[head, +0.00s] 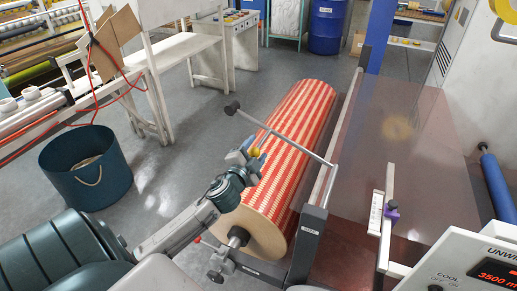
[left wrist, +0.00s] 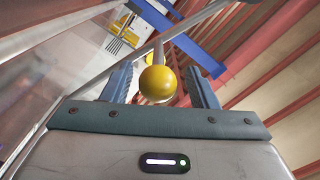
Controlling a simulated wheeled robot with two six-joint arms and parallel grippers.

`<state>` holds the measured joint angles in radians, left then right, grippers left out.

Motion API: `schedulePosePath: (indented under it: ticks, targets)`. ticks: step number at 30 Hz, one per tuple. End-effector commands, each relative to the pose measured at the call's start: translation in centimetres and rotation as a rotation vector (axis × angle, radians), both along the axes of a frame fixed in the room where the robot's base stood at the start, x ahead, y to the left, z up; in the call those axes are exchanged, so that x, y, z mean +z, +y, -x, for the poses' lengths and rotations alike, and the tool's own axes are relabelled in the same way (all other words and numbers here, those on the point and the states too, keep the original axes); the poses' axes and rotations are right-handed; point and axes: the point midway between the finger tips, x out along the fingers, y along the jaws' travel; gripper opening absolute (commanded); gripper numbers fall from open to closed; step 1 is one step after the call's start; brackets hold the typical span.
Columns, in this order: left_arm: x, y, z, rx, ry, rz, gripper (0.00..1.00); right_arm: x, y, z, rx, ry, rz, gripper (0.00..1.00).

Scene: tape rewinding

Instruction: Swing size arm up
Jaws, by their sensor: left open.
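The size arm (head: 290,144) is a thin grey rod lying slantwise across the red-and-cream striped roll (head: 285,150), with a dark weight (head: 232,107) at its far-left end. A yellow ball knob (head: 256,153) is beside the rod. In the left wrist view the yellow ball (left wrist: 158,83) sits on a short grey stem, between the two blue fingers. My left gripper (head: 249,148) is open, with a finger on either side of the ball; gaps show between ball and fingers. Whether the rod touches the roll cannot be told. My right gripper is out of view.
A dark green bin (head: 88,170) stands on the floor at left. A white table (head: 170,50) is behind it. The machine's brown panel (head: 400,140) lies right of the roll, with a control box (head: 470,265) at lower right. Floor left of the roll is clear.

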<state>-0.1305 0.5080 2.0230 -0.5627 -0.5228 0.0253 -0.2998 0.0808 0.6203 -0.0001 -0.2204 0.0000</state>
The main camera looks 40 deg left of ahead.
Motion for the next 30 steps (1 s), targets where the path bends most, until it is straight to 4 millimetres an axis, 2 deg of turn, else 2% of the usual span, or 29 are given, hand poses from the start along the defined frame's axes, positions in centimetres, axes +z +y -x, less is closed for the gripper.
schedulePosePath:
  ticks: [1,6,12,18,30]
  targets:
    - [-0.5,-0.3,1.1,-0.002,0.002,-0.003,0.54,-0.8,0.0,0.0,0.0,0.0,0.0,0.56]
    - [-0.5,-1.1,4.4,-0.002,0.003,-0.003,0.54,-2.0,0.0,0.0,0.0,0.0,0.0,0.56]
    - [-0.2,-1.8,7.2,-0.003,0.001,-0.003,0.54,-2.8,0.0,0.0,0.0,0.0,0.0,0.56]
    - [0.0,-2.0,8.2,-0.001,0.0,-0.001,0.54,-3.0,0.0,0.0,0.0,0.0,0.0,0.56]
    - [0.0,-2.1,8.3,0.0,-0.001,0.0,0.54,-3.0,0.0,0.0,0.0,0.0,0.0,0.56]
